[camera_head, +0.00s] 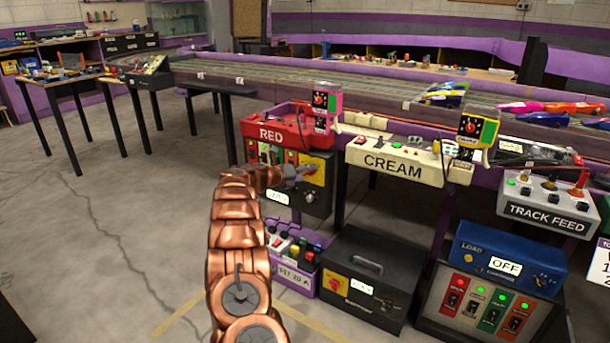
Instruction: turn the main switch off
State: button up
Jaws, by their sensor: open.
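My copper arm reaches up from the bottom, and my gripper (306,172) is at its far end, small in the picture. It is open, in front of a black box (318,207) with a yellow plate (315,185) under the red RED unit (275,133). The gripper overlaps the plate; I cannot tell whether it touches it. Part of that plate is hidden behind the gripper. A lower black box (362,265) on the floor has a yellow plate with a red knob (335,283). No label marking the main switch is readable.
The cream CREAM unit (395,165) and TRACK FEED box (547,218) hang along the track edge. A blue box reading OFF (510,262) stands on a switch box (485,304). A purple box (297,279) sits beside my arm. The floor (130,230) to the left is clear.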

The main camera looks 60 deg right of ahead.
jog(key=c, duration=1.2)
jog(key=shift+o, duration=0.2)
jog(key=shift+r+n+p, duration=0.1)
jog(key=shift+n+p, duration=0.2)
jog(key=shift+p, duration=0.3)
jog(key=n+p, duration=0.2)
jog(key=n+g+h+p, duration=0.2)
jog(key=n+p, duration=0.1)
jog(key=shift+f+n+p, duration=0.3)
jog(key=n+h, duration=0.1)
jog(key=n, duration=0.1)
jog(key=n+h, duration=0.1)
jog(key=n, duration=0.2)
jog(key=shift+f+g, duration=0.15)
jog(key=shift+g, duration=0.25)
jog(key=n+h, duration=0.1)
jog(key=n, duration=0.2)
jog(key=n+t+h, duration=0.1)
jog(key=n, duration=0.1)
jog(key=shift+n, duration=0.4)
